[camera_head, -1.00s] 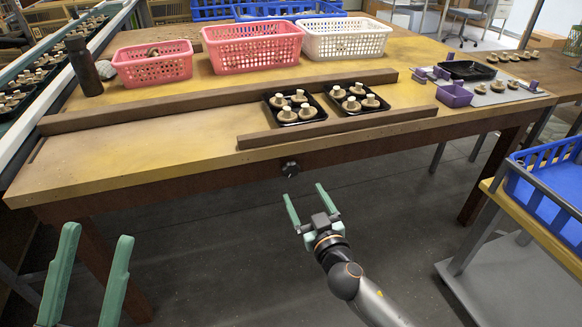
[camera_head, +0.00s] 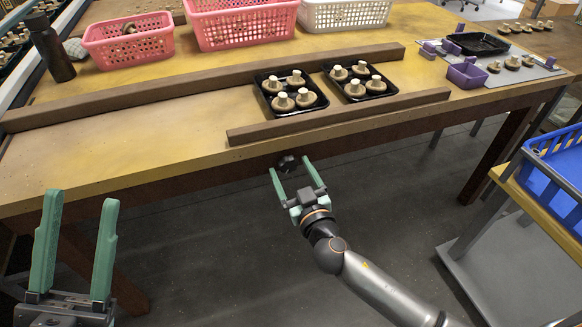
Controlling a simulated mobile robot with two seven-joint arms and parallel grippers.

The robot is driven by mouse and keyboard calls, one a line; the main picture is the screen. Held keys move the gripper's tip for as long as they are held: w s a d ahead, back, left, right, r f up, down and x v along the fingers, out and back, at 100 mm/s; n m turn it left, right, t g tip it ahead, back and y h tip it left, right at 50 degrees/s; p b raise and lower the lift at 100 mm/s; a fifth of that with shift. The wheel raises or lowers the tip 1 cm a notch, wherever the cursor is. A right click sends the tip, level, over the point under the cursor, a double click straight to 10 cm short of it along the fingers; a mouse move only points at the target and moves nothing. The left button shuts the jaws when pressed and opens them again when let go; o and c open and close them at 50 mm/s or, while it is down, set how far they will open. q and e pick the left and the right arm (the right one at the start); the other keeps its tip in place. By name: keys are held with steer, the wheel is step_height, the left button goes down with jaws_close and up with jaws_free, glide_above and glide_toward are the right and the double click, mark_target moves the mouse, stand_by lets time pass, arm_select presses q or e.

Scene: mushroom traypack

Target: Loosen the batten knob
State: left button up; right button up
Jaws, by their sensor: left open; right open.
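The batten knob (camera_head: 288,164) is a dark round knob on the front edge of the wooden table, below the front batten (camera_head: 340,115). My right gripper (camera_head: 293,174) is open with its two green fingers pointing at the knob. The fingertips lie on either side of the knob in the picture; I cannot tell whether they touch it. My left gripper (camera_head: 78,205) is open and empty at the lower left, in front of the table, with its fingers pointing up.
Two black trays of mushrooms (camera_head: 268,103) (camera_head: 337,88) stand between the front batten and the rear batten (camera_head: 215,82). Pink baskets (camera_head: 130,45) and a white basket (camera_head: 345,14) stand behind. A cart with a blue crate (camera_head: 555,180) is at the right. The floor before the table is clear.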

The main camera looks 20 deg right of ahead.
steer(key=shift+c, duration=0.3)
jaws_close()
stand_by(0.4)
